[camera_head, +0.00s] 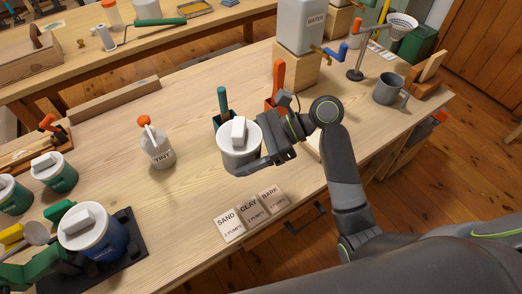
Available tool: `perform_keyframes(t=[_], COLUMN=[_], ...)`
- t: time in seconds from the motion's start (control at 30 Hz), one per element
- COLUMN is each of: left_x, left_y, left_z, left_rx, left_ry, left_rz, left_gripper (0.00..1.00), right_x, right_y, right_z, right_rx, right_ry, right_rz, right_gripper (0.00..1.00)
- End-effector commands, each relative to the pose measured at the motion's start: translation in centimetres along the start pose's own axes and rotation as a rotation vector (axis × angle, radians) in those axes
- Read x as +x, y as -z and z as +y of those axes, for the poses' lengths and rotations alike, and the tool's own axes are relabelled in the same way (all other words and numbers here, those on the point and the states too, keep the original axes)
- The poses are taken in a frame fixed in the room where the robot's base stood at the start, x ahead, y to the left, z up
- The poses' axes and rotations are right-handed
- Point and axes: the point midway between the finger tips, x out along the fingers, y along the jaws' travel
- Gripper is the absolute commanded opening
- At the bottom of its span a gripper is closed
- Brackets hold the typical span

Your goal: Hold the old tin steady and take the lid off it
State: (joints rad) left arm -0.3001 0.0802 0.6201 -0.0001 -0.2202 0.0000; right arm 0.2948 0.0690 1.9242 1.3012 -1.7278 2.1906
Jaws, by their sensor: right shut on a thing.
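A whitish tin (238,158) with a white lid carrying a block-shaped handle (239,129) is at the middle of the bench. The lid sits on top of it. My right gripper (258,163) is shut on the tin from its right and near side. I cannot tell whether the tin's base touches the bench. A blue tin (108,250), also with a block-handled white lid (84,226), stands on a black base at the lower left. No label reading "old" is legible. My left gripper cannot be made out.
A white TINT bottle (157,148) with an orange top stands left of the held tin. SAND, CLAY and BARK cards (251,211) lie in front. Green tins (54,172) stand at the left. A WATER container (303,22) is behind. Bare bench (170,215) lies between.

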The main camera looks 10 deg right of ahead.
Motion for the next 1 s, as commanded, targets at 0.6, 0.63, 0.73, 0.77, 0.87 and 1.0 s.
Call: perform_keyframes(t=[0.6,0.63,0.73,0.77,0.87,1.0], left_x=[-2.8,-2.9,-2.9,-2.9,-2.4,-1.8], left_y=[0.3,0.3,0.3,0.3,0.3,0.2], left_z=[-0.2,-0.2,-0.2,-0.2,-0.2,-0.1], left_rx=[0.000,0.000,0.000,0.000,0.000,0.000], left_ry=[0.000,0.000,0.000,0.000,0.000,0.000], left_rz=[0.000,0.000,0.000,0.000,0.000,0.000], left_gripper=[1.00,1.00,1.00,1.00,1.00,1.00], right_x=[-6.1,-6.5,-7.2,-7.2,-6.8,-5.8], right_y=[7.7,7.9,8.7,9.0,10.7,13.2], right_z=[-7.5,-7.7,-7.9,-8.0,-8.0,-8.0], right_rx=[0.318,0.327,0.349,0.353,0.362,0.361], right_ry=[0.766,0.787,0.837,0.846,0.859,0.858], right_rz=[0.011,0.009,0.009,0.009,0.009,0.009], right_gripper=[0.32,0.32,0.32,0.32,0.32,0.32])
